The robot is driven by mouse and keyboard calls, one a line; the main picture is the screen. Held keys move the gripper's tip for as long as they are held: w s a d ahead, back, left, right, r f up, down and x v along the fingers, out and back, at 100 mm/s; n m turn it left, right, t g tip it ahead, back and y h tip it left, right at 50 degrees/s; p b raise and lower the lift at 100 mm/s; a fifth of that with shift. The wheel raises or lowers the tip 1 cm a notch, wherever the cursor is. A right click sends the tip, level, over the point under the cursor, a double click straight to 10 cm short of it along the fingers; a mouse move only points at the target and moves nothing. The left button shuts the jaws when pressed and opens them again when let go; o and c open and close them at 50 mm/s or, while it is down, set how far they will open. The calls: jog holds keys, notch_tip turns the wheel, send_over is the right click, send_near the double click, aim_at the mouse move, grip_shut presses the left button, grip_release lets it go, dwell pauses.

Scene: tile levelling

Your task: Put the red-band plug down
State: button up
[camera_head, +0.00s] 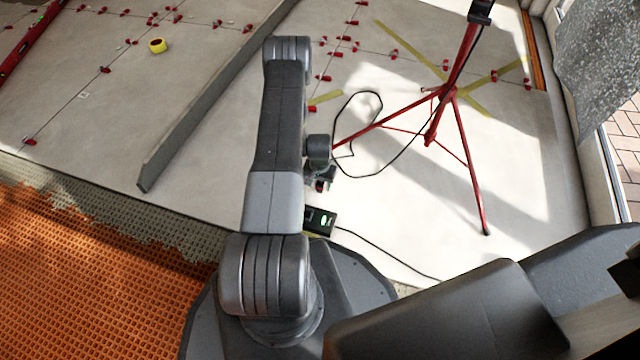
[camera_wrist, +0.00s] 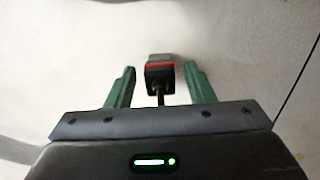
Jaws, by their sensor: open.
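The red-band plug (camera_wrist: 160,73) is small and black with a red band across it. In the wrist view it lies over the pale floor between the tips of my gripper (camera_wrist: 159,84), with its dark cable running back toward the palm. My gripper is open: its two green fingers stand apart, with a visible gap on each side of the plug. In the head view my gripper (camera_head: 321,183) is low over the pale tiles, and my arm partly hides it. I cannot tell from these views whether the plug rests fully on the floor.
A dark box with a green light (camera_head: 320,220) sits close below my gripper, with a cable running right. A red tripod (camera_head: 440,110) stands at right, a black cable looping by its legs. A long grey straightedge (camera_head: 205,105) lies left. Orange matting (camera_head: 90,280) covers the lower left.

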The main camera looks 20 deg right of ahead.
aim_at(320, 183)
notch_tip(320, 183, up, 12)
jog(key=p, duration=0.4)
dwell(1.2)
